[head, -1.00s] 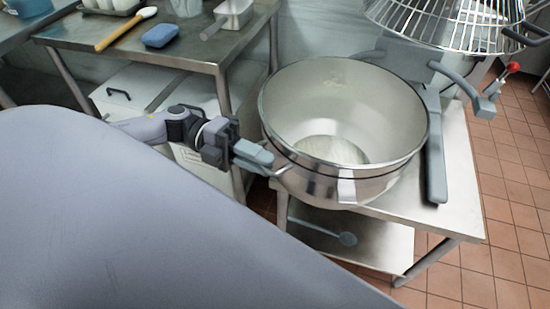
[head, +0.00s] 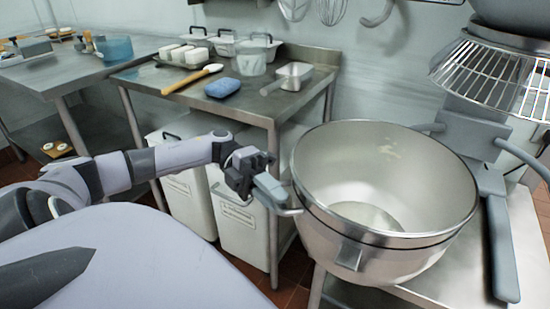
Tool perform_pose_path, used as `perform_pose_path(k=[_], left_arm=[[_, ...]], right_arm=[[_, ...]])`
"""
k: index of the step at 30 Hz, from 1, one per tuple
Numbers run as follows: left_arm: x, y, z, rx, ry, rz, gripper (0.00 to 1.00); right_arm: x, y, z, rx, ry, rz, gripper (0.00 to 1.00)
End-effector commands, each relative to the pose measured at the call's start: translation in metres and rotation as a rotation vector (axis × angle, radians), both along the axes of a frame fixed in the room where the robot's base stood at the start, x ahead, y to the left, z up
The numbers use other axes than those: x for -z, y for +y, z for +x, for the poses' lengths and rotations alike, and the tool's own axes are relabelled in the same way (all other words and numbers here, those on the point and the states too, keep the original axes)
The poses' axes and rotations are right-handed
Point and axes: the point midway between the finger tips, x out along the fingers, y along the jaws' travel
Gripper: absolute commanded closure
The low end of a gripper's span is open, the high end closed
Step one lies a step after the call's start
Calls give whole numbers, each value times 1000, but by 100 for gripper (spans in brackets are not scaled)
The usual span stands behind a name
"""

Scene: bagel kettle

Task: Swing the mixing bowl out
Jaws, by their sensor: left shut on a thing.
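The mixing bowl (head: 345,235) is a large steel bowl, upright and seemingly empty, at the right of the head view. It stands out in front of the mixer, beside the wire guard (head: 490,75) rather than under it. My left gripper (head: 275,192) is at the bowl's left side, shut on the bowl's side handle (head: 291,211). The grey bowl support arm (head: 499,235) shows to the right of the bowl. My right gripper is not in view.
The low steel stand (head: 440,280) is under the bowl.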

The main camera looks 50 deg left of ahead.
Motion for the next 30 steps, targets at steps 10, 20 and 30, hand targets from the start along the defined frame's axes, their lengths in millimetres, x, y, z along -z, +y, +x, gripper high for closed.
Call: perform_pose_path(k=[10, 20, 30], left_arm=[[-1, 0, 1, -3, -2, -2, 62], [0, 16, 3, -5, -1, 0, 62], [-3, 61, 6, -5, -3, -1, 62]], right_arm=[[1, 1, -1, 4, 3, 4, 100], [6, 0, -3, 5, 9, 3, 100], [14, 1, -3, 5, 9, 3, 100]])
